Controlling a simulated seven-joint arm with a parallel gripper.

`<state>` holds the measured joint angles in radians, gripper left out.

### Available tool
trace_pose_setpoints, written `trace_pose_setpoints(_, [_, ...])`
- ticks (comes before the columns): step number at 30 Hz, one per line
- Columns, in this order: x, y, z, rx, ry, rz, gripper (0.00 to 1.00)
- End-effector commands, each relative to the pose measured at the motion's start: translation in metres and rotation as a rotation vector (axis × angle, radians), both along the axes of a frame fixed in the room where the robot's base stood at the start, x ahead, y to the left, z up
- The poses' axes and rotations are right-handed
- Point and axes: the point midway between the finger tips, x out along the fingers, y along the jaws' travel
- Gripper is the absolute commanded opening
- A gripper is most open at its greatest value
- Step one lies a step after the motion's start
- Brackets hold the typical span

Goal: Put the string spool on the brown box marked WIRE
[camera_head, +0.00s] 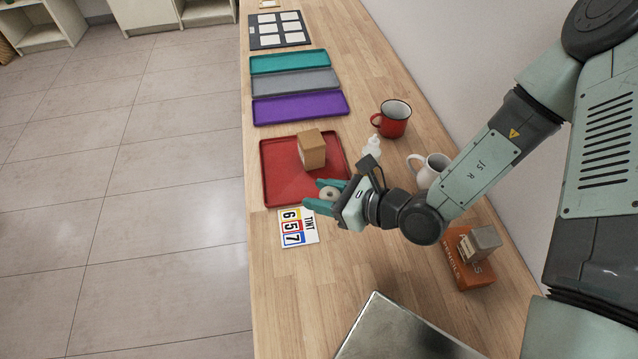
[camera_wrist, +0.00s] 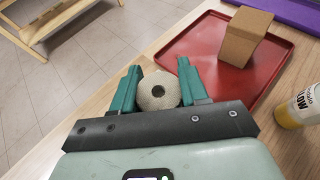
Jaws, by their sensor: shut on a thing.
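The string spool (camera_head: 329,193) is a pale beige roll with a dark centre hole. My gripper (camera_head: 326,195) is shut on it, one teal finger on each side, above the near edge of the red tray. The spool also shows in the wrist view (camera_wrist: 158,91) between the fingers (camera_wrist: 160,88). A plain brown box (camera_head: 312,152) stands on the red tray, beyond my gripper; it also shows in the wrist view (camera_wrist: 243,40). No WIRE marking can be read on its visible faces.
The red tray (camera_head: 275,190) has bare room around the box. A white bottle (camera_head: 372,147), a red mug (camera_head: 394,118) and a white mug (camera_head: 432,172) stand right. An orange PENCILS box (camera_head: 459,268) bears a grey block. Purple, grey and teal trays lie beyond.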

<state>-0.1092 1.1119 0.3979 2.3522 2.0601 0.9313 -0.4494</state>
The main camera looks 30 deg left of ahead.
Motion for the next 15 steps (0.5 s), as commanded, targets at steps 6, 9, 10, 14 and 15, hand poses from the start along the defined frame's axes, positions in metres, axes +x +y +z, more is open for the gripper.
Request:
trace_pose_setpoints(6, [0.066, 0.057, 0.022, -0.019, -0.026, -0.042, 0.14])
trace_pose_setpoints(9, [0.096, 0.087, 0.041, -0.019, -0.027, -0.075, 0.14])
trace_pose_setpoints(10, [0.104, 0.095, 0.048, -0.016, -0.027, -0.085, 0.14])
trace_pose_setpoints(14, [0.129, 0.125, 0.074, -0.005, -0.021, -0.124, 0.14])
trace_pose_setpoints(15, [0.134, 0.131, 0.08, -0.002, -0.018, -0.134, 0.14])
